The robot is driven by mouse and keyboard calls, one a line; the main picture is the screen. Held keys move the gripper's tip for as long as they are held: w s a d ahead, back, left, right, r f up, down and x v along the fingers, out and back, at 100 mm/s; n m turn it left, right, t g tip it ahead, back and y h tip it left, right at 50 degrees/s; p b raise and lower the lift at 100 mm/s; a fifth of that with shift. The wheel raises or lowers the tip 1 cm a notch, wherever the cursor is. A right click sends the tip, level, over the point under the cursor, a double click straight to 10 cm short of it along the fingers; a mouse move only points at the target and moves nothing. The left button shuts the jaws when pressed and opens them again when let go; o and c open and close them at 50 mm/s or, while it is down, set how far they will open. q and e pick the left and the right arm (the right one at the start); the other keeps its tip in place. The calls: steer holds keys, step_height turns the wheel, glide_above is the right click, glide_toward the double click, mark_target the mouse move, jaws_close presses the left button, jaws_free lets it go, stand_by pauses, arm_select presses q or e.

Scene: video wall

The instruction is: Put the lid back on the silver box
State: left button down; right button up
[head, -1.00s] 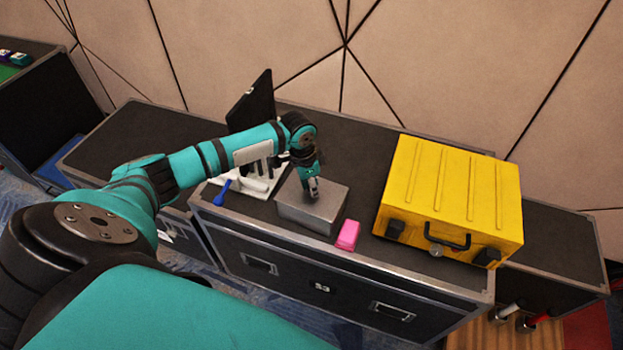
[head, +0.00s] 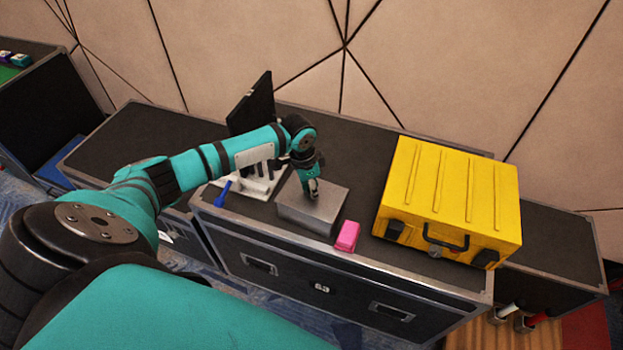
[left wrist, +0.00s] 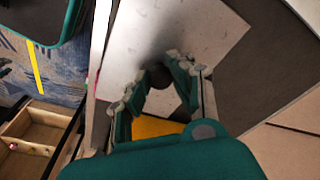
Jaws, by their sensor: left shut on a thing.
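The silver box (head: 308,219) stands on the black flight case, with its flat silver lid (head: 330,195) on top. The lid lines up with the box walls in the head view; I cannot tell whether a thin gap is left. My left gripper (head: 313,195) points down over the middle of the lid. In the left wrist view the gripper (left wrist: 160,80) is shut on the dark round knob (left wrist: 159,74) of the lid (left wrist: 205,30). The fingers hide part of the lid. My right gripper is not in view.
A pink block (head: 347,236) lies just right of the box. A large yellow case (head: 450,195) stands further right. A white rack (head: 255,185), a blue-handled tool (head: 223,193) and a dark upright panel (head: 252,104) are on the left. The flight case top (head: 355,150) is clear behind the box.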

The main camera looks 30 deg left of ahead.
arm_select(q)
steer(key=c, duration=0.6)
jaws_free()
step_height(320, 180, up, 7)
steer(key=p, duration=0.8)
stand_by(0.5)
jaws_close()
stand_by(0.4)
